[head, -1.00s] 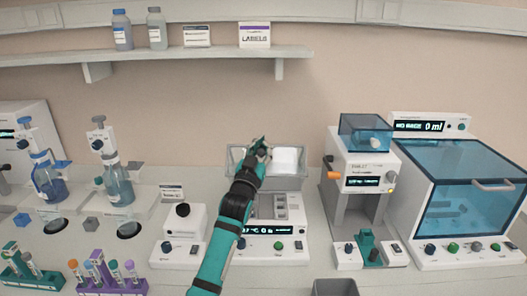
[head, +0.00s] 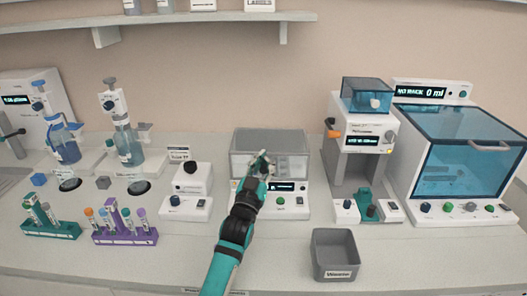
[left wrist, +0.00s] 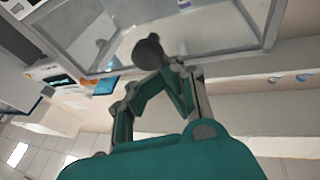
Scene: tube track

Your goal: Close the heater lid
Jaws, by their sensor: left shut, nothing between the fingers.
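The heater (head: 300,207) is the white unit in the middle of the bench, with a small lit display and knobs on its front. In the left wrist view the lid's frame (left wrist: 235,52) lies just beyond the shut fingertips (left wrist: 160,58). My arm hides part of the heater's front. My right gripper is not in view.
A dispenser (head: 365,150) and a blue-windowed cabinet (head: 460,160) stand to the right. A grey waste bin (head: 337,268) is in front. A small white device (head: 185,208), tube racks (head: 125,238) and bottles (head: 128,148) stand to the left. Free bench lies in front of the heater.

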